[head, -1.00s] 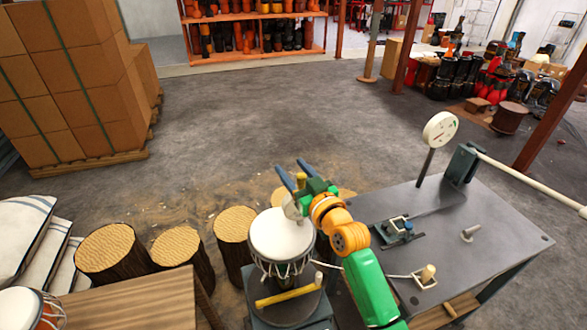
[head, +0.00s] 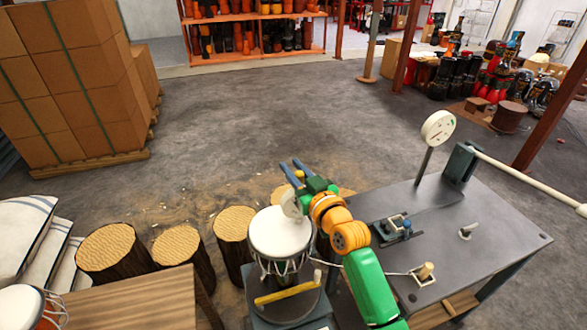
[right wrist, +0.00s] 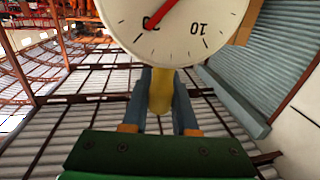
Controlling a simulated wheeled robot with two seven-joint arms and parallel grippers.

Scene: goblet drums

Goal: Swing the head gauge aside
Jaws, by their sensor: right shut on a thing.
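The head gauge, a white dial, fills the upper part of the right wrist view (right wrist: 205,40). It has a red needle and dark numerals. In the head view the gauge (head: 291,204) is a pale disc seen from behind, by the far edge of the white drum head (head: 281,234). My right gripper (head: 291,166) reaches over from the right, beside the drum. Its fingers are shut on a yellow handle (right wrist: 160,92) just below the dial. I cannot tell whether the gauge touches the drum head. My left gripper is out of view.
The drum sits on a dark stand with a yellow bar (head: 285,293) at its front. A grey workbench (head: 500,235) to the right carries another round dial (head: 438,128) on a post. Several log stools (head: 175,246) stand to the left. Open floor lies beyond.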

